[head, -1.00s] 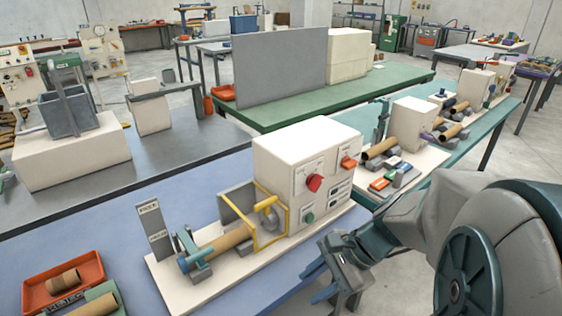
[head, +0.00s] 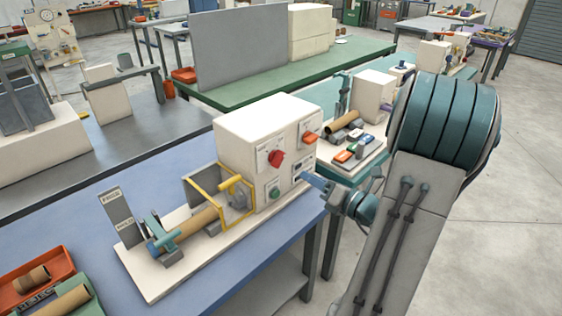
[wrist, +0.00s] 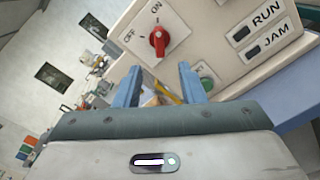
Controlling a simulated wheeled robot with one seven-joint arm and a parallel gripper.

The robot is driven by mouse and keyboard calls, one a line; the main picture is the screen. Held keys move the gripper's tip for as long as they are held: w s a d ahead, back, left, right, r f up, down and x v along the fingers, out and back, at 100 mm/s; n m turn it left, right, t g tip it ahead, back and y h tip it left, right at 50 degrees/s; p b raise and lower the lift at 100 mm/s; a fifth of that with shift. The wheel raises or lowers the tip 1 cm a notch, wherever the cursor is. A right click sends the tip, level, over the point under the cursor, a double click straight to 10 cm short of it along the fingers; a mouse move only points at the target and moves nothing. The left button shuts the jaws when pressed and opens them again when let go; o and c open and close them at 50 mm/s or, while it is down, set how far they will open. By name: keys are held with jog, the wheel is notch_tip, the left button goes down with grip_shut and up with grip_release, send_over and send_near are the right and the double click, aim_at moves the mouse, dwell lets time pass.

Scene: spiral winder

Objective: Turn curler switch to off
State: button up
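The curler switch is a red knob (head: 276,158) on the front of the cream machine box (head: 250,135) in the head view. In the wrist view the red knob (wrist: 159,42) shows close, between ON and OFF labels; its pale mark appears to point toward ON. My gripper (wrist: 160,78) has its two blue fingers apart with nothing between them. The knob lies just beyond the fingertips in the wrist view, apart from them.
A green button (head: 274,192) sits below the knob, and an orange switch (head: 309,138) at upper right. A yellow guard frame (head: 222,202) and cardboard tube (head: 198,222) stand left of the box. RUN and JAM indicators (wrist: 262,30) are nearby. Floor at right is clear.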

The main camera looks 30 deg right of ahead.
aim_at(282, 161)
jog(key=p+x, duration=0.1)
jog(key=x, duration=1)
grip_shut()
